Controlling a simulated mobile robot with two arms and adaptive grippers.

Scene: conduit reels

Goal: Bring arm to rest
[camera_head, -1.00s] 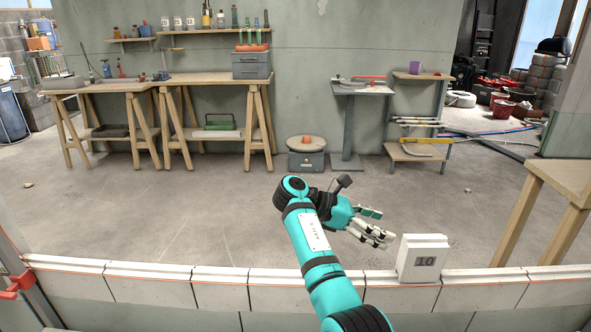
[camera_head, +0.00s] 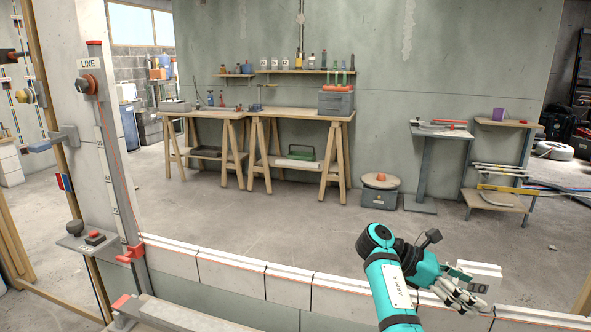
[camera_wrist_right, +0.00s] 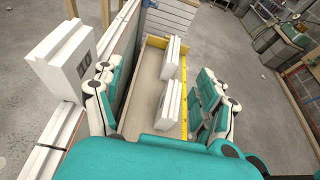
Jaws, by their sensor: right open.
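My right arm reaches in from the lower right in the head view. Its teal and white right gripper (camera_head: 462,286) is above the low wall, next to a white block marked 10 (camera_head: 486,277) and partly in front of it. In the right wrist view the gripper (camera_wrist_right: 158,78) has its fingers spread wide, with nothing between them. There the numbered block (camera_wrist_right: 62,62) stands on the wall top to the left of the fingers, outside the grip. My left gripper is not in view.
The low white block wall (camera_head: 290,287) crosses the front. A post with a LINE sign (camera_head: 90,63) and red clamp stands at left. Below the right gripper, a yellow-edged tray (camera_wrist_right: 155,42) holds two white blocks. Workbenches (camera_head: 255,115) stand far back, beyond open floor.

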